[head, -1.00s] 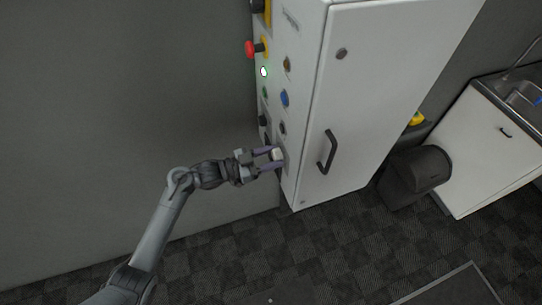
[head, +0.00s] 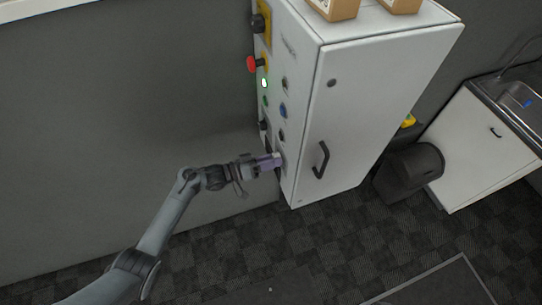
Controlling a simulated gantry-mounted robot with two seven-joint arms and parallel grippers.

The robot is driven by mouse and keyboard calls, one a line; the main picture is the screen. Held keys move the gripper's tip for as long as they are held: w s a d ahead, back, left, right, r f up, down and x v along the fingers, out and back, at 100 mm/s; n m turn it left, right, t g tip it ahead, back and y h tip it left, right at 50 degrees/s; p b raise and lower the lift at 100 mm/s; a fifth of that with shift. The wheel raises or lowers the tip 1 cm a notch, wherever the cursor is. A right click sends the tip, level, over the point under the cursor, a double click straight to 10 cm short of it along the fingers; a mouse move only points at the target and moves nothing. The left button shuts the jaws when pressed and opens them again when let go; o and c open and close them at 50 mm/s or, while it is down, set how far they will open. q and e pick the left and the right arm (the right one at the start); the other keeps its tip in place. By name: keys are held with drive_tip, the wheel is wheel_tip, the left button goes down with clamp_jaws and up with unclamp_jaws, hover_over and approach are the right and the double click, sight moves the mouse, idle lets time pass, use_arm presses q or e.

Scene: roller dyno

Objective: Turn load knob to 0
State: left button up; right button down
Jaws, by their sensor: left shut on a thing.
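A white control cabinet (head: 375,110) stands against the grey wall, with knobs and buttons on its narrow left side. My left gripper (head: 275,161) is at the lowest part of that side panel, its purple fingers shut on a small pale knob (head: 278,156). The fingers hide most of this knob, and its pointer and scale cannot be read. Above it are a dark knob (head: 282,135), a blue knob (head: 283,110) and another dark knob (head: 284,83). My right gripper is not in view.
A red button (head: 252,64) and a lit green lamp (head: 264,83) sit higher on the panel. The cabinet door has a black handle (head: 321,159). Cardboard boxes (head: 335,9) stand on top. A dark bin (head: 409,172) and a sink unit (head: 490,140) are at right. Floor in front is clear.

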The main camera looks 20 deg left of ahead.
use_arm(q)
drive_tip(key=shift+r+n+p, duration=0.1)
drive_tip(key=shift+n+p, duration=2.55)
drive_tip(key=shift+n, duration=3.25)
drive_tip(key=o, duration=1.1)
drive_tip(key=shift+c, duration=0.2)
drive_tip(key=v, duration=1)
drive_tip(key=shift+s+a, duration=0.25)
drive_tip(key=shift+s, duration=0.1)
